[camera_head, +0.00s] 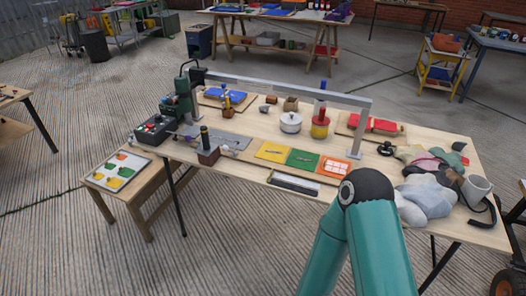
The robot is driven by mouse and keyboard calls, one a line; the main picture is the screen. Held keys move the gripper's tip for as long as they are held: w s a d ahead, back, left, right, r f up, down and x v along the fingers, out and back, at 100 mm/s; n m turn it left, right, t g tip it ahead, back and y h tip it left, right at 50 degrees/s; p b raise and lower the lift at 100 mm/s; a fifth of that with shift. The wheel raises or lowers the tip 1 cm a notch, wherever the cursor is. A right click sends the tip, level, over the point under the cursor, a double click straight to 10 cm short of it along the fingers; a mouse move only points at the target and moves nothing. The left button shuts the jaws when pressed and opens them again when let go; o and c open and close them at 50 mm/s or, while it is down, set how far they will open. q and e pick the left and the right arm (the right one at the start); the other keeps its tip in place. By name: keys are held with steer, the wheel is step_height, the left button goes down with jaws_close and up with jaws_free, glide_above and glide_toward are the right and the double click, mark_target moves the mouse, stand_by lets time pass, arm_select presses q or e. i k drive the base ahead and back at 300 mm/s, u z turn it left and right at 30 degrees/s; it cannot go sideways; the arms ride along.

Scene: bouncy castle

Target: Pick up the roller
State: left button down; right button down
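I cannot make out a clear roller in the head view. A red elongated thing (376,124) lies on a wooden board at the back right of the long wooden table (240,168); it is too small to name surely. A teal arm link of mine rises from the bottom and hides part of the table's front edge. Neither of my grippers shows.
A grey overhead bar (290,86) spans the table. A white pot (290,122), a yellow-red canister (320,126), coloured cards (304,160) and a dark control box (155,129) stand around. A low side table (137,192) stands left.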

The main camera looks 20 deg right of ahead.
mark_target(207, 147)
steer(key=k, duration=1)
steer(key=z, duration=0.65)
steer(key=i, duration=1.5)
steer(key=u, duration=0.6)
steer(key=i, duration=0.9)
steer(key=u, duration=0.7)
steer(key=k, duration=0.7)
steer(key=u, duration=0.2)
